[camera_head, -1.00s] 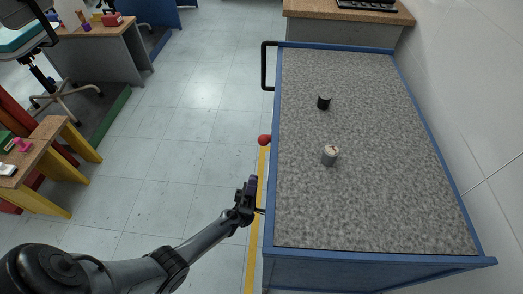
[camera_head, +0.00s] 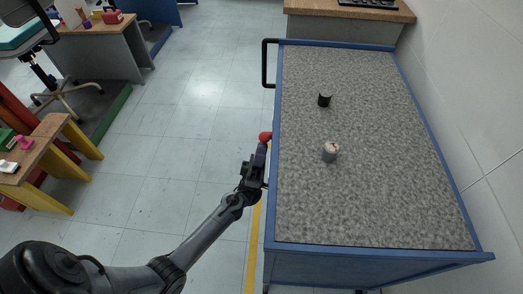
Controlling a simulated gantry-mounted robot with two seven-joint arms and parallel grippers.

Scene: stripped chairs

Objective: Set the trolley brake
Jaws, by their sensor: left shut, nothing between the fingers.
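The trolley (camera_head: 400,200) has a grey speckled top with a blue rim and a black handle (camera_head: 264,64) at its far left corner. A red ball-shaped knob (camera_head: 265,137) shows beside its left edge; it looks like the brake lever's end, though the rest of the lever is hidden. My left gripper (camera_head: 261,150) is shut and empty, beside the trolley's left edge. Its fingertips are right at the near side of the red knob; I cannot tell whether they touch it. My right gripper is out of view.
A black cylinder (camera_head: 324,100) and a grey cylinder (camera_head: 330,153) stand on the trolley top. A yellow floor line (camera_head: 252,250) runs along its left side. The floor to the left is clear up to a wooden bench (camera_head: 40,155) and an office chair (camera_head: 60,90).

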